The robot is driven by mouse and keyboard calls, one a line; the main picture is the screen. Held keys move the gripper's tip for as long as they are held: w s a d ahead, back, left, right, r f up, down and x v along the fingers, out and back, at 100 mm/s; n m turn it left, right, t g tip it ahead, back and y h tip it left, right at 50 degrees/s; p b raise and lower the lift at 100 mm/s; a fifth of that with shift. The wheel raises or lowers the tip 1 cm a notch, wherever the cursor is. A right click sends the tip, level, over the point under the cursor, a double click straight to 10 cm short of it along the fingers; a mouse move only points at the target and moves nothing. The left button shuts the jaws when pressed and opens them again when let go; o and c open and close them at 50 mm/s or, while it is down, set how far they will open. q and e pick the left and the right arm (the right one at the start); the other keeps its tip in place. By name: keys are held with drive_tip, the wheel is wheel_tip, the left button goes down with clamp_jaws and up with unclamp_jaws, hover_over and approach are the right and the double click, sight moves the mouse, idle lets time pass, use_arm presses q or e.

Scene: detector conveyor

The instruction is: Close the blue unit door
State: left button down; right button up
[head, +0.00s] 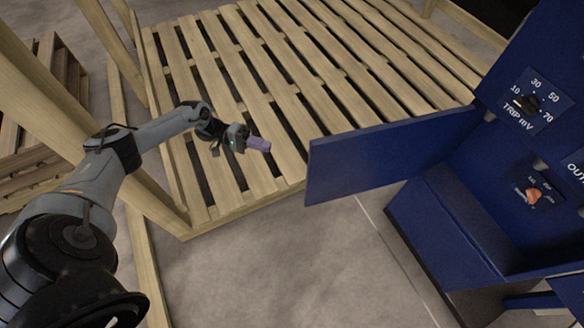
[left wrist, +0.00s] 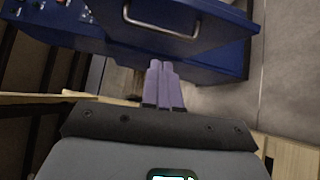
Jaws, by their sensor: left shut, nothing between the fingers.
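The blue unit (head: 450,225) stands at the right in the head view. Its blue door (head: 385,158) is swung open and sticks out to the left, over the edge of the wooden slats. My left gripper (head: 262,145) is shut and empty, to the left of the door's free edge with a gap between them. In the left wrist view the purple fingers (left wrist: 163,75) are together, and blue panels with a metal handle (left wrist: 160,22) lie beyond them. My right gripper is in neither view.
A slatted wooden platform (head: 290,55) lies behind the gripper and door. Wooden posts (head: 45,95) stand at the left. The unit's face has a TRIP mV dial (head: 530,103) and an orange knob (head: 532,196). Bare floor (head: 290,270) is clear in front.

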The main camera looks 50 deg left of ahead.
use_arm(q)
drive_tip(key=w+d+b, duration=0.1)
drive_tip(key=w+d, duration=0.2)
drive_tip(key=d, duration=0.2)
drive_tip(key=w+d+m+b, duration=0.1)
drive_tip(key=w+d, duration=0.2)
drive_tip(key=d, duration=0.3)
drive_tip(key=shift+w+d+f, duration=0.3)
drive_tip(key=shift+w, duration=0.05)
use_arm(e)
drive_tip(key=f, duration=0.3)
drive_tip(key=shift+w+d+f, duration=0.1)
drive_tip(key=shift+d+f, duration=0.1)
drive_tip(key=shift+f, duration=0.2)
